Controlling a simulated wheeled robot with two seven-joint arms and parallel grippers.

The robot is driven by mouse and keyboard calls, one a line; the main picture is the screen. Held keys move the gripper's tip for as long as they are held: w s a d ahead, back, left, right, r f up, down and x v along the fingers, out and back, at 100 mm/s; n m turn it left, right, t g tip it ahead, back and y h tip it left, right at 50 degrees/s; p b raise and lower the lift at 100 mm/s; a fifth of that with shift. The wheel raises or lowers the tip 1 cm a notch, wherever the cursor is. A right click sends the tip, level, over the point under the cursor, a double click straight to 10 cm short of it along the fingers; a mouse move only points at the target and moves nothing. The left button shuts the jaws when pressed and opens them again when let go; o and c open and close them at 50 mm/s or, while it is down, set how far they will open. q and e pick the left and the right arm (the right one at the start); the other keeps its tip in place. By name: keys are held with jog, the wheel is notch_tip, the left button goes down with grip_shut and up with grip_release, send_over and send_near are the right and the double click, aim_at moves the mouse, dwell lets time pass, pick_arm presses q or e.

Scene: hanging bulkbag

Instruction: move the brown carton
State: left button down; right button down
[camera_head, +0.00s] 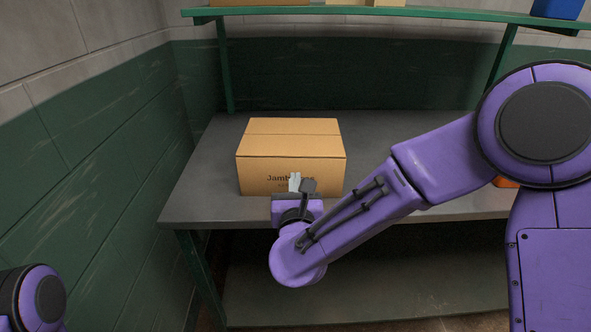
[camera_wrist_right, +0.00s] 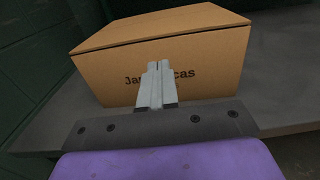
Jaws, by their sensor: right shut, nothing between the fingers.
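The brown carton (camera_head: 290,150) sits closed and upright on the grey workbench, towards its left part. Dark print on its front face is partly hidden by my right gripper. My right gripper (camera_head: 295,180) is in front of the carton's front face, its fingers pointing at it. In the right wrist view the fingers (camera_wrist_right: 155,82) are shut together with nothing between them, and the carton (camera_wrist_right: 200,62) fills the view behind them. I cannot tell whether the fingertips touch the carton. Of my left arm only a purple link shows at the lower left; its gripper is out of view.
The grey workbench (camera_head: 420,205) has free room right of the carton, partly hidden by my right arm. A green shelf (camera_head: 400,14) above carries boxes and a blue bin (camera_head: 557,9). A green and grey wall (camera_head: 90,130) stands at the left. An orange thing (camera_head: 506,182) shows behind my right arm.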

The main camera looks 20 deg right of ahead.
aim_at(295, 166)
jog(key=shift+p+x, duration=0.35)
jog(key=shift+x, duration=1.6)
pick_arm(q)
jog(key=shift+r, duration=0.55)
jog(key=shift+f, duration=0.1)
pick_arm(e)
jog(key=shift+f, duration=0.1)
